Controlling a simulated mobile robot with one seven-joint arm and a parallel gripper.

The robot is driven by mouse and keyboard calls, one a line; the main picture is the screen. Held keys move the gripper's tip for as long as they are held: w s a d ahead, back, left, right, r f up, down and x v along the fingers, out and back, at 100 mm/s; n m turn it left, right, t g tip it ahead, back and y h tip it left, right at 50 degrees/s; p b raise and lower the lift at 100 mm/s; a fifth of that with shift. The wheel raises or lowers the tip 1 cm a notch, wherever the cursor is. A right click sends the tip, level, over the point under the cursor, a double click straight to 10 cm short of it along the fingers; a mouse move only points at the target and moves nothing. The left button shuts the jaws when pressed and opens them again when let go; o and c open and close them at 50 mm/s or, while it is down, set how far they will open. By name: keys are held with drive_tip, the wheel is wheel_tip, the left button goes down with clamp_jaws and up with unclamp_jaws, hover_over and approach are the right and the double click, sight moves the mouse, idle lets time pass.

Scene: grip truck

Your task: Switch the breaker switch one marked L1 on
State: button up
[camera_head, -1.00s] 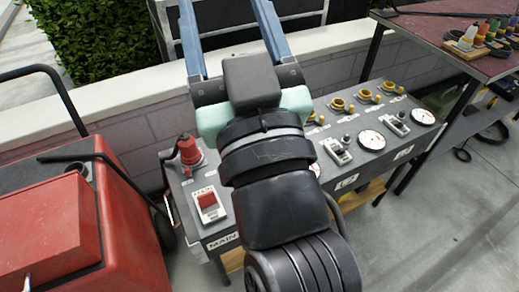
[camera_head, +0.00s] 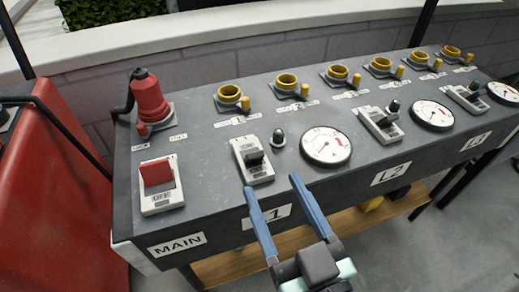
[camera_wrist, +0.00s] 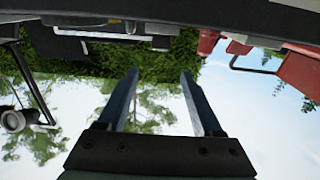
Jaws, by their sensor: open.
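The L1 breaker switch (camera_head: 253,160) is a pale plate with a dark lever on the sloped grey top of the breaker box (camera_head: 205,205). ON and OFF lettering shows at its ends. The L1 label (camera_head: 268,217) on the front face is partly hidden by a finger. My gripper (camera_head: 273,185) is open and empty, its two blue fingers spread at the box's front edge. In the picture its tips lie just below and right of the switch; contact cannot be told. The wrist view shows the open fingers (camera_wrist: 159,75) with nothing between them.
The red MAIN switch (camera_head: 157,173) and red plug (camera_head: 147,97) are left of L1. A small indicator (camera_head: 278,139), a gauge (camera_head: 326,146) and the L2 switch (camera_head: 380,124) are to the right. Yellow sockets (camera_head: 287,84) line the back. A red machine (camera_head: 50,200) stands left.

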sight(249, 151)
drive_tip(key=x, duration=0.4)
drive_tip(key=f+b+x, duration=0.1)
drive_tip(key=x, duration=0.3)
drive_tip(key=b+x, duration=0.1)
drive_tip(key=x, duration=0.3)
drive_tip(key=shift+w+a+f, duration=0.1)
drive_tip(key=shift+w+f, duration=0.1)
drive_tip(key=shift+w, duration=0.2)
clamp_jaws()
